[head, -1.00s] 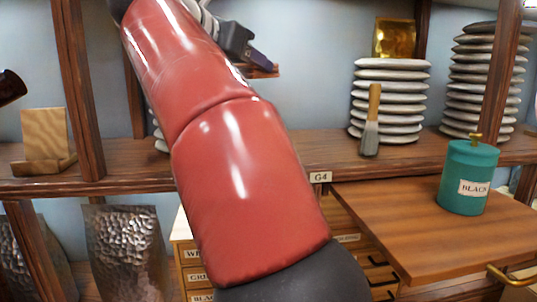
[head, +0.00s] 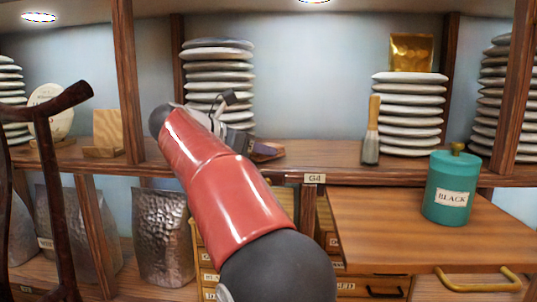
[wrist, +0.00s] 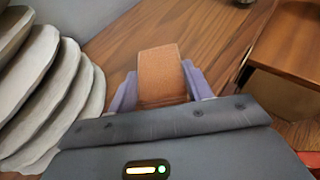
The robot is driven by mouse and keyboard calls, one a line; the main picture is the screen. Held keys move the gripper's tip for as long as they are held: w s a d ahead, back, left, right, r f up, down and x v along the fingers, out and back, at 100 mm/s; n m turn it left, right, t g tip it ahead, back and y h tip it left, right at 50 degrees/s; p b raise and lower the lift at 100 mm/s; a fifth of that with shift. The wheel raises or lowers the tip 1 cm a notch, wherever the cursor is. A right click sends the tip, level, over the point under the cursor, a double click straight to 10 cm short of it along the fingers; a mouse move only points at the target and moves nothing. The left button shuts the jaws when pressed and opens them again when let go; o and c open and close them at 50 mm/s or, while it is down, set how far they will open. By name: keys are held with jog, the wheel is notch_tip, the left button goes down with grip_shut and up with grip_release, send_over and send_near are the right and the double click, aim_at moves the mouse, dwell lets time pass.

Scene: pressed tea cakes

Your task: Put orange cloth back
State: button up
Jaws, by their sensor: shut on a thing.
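The orange cloth (wrist: 158,68) is a flat textured strip between the purple fingers of my gripper (wrist: 160,92) in the wrist view. My gripper is shut on it. The cloth is over the wooden shelf board; I cannot tell whether it touches the board. In the head view my gripper (head: 262,146) is at the shelf, right beside a stack of pale tea cakes (head: 218,75). The cloth is too small and dark to make out clearly there.
The tea cake stack (wrist: 45,90) is close to my gripper's left. A brush (head: 371,135) and another stack (head: 410,110) stand further right on the shelf (head: 325,155). A teal canister (head: 450,188) stands on a pulled-out board (head: 400,235). Shelf space between gripper and brush is clear.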

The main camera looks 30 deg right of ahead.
jog(key=shift+f, duration=0.45)
jog(key=o, duration=1)
jog(key=shift+r, duration=0.1)
